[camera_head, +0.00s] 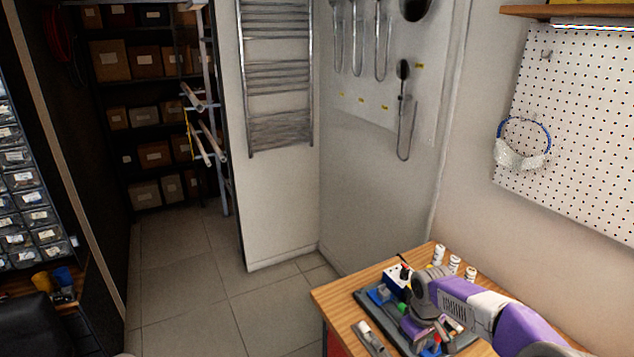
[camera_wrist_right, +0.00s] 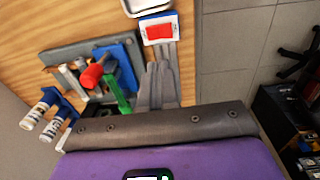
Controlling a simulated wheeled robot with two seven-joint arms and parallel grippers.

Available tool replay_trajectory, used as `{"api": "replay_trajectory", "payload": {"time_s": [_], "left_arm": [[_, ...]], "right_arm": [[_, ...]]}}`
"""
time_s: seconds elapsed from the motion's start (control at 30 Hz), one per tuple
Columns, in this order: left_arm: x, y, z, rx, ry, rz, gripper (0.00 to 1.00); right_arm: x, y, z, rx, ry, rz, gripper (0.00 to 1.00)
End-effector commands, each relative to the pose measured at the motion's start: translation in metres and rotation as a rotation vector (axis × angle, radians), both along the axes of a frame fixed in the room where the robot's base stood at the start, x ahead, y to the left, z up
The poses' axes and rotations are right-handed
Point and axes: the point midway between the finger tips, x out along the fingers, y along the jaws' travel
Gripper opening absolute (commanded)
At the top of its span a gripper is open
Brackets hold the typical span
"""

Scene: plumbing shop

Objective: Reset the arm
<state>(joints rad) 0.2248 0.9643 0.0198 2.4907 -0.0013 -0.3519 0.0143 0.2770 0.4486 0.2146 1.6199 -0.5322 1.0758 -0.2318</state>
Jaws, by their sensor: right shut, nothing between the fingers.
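My right arm, purple and white, comes in from the lower right in the head view. Its gripper (camera_head: 435,332) is over the wooden workbench (camera_head: 335,293), above a dark tray (camera_head: 368,297) of small tools. In the right wrist view the gripper's grey fingers (camera_wrist_right: 158,75) are together, with nothing between them. Beside them lie a red-ended tool (camera_wrist_right: 92,76), a blue piece (camera_wrist_right: 127,62) and a green piece (camera_wrist_right: 117,92) on the tray. I cannot tell whether the fingers touch anything on the tray. My left gripper is not in view.
White bottles (camera_head: 454,264) stand along the bench's back edge. A blue and white box with a red top (camera_wrist_right: 159,30) is near the fingertips. A pegboard (camera_head: 575,130) hangs on the right wall. Open tiled floor (camera_head: 185,290) lies left of the bench.

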Motion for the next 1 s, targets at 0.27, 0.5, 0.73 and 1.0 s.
{"api": "replay_trajectory", "payload": {"time_s": [0.27,0.5,0.73,1.0], "left_arm": [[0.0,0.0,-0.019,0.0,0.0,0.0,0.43],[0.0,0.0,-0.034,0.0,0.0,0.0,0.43],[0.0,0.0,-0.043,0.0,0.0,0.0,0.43],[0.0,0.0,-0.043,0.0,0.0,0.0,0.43]], "right_arm": [[-0.047,0.106,-0.168,0.278,0.041,-0.102,0.0],[-0.138,0.175,-0.272,0.422,0.088,-0.368,0.0],[-0.207,0.189,-0.312,0.408,0.103,-0.571,0.0],[-0.223,0.188,-0.317,0.393,0.096,-0.622,0.0]]}}
